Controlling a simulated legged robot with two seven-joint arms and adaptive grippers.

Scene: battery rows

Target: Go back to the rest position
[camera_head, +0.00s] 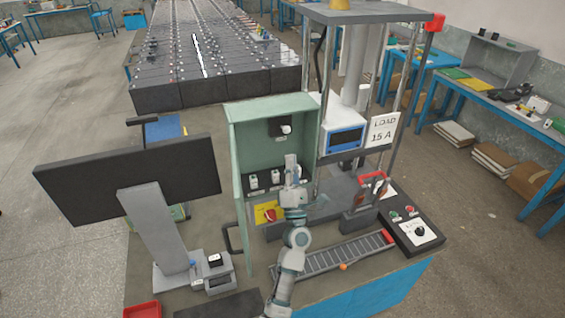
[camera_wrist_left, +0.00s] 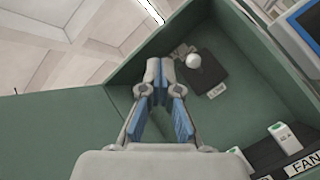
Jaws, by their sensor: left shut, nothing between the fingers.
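My left gripper (camera_head: 291,162) is up inside the open green cabinet (camera_head: 271,108) in the head view. In the left wrist view its fingertips (camera_wrist_left: 160,70) are together with nothing between them. Beyond them, on the cabinet's back wall, is a dark plate with a white round knob (camera_wrist_left: 194,60) and a small label; the fingertips look apart from it. Lower in the cabinet is a row of small white switches (camera_wrist_left: 284,136) with a FAN label. A red knob on a yellow plate (camera_head: 268,212) sits below, partly behind my arm. My right gripper is not in view.
A dark monitor (camera_head: 130,182) stands left of the cabinet. To the right are a test stand with a LOAD 15 A sign (camera_head: 383,129), a red-handled lever (camera_head: 371,178) and a control box (camera_head: 411,230). A ribbed strip (camera_head: 340,256) lies in front. Battery rows (camera_head: 217,88) stand behind.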

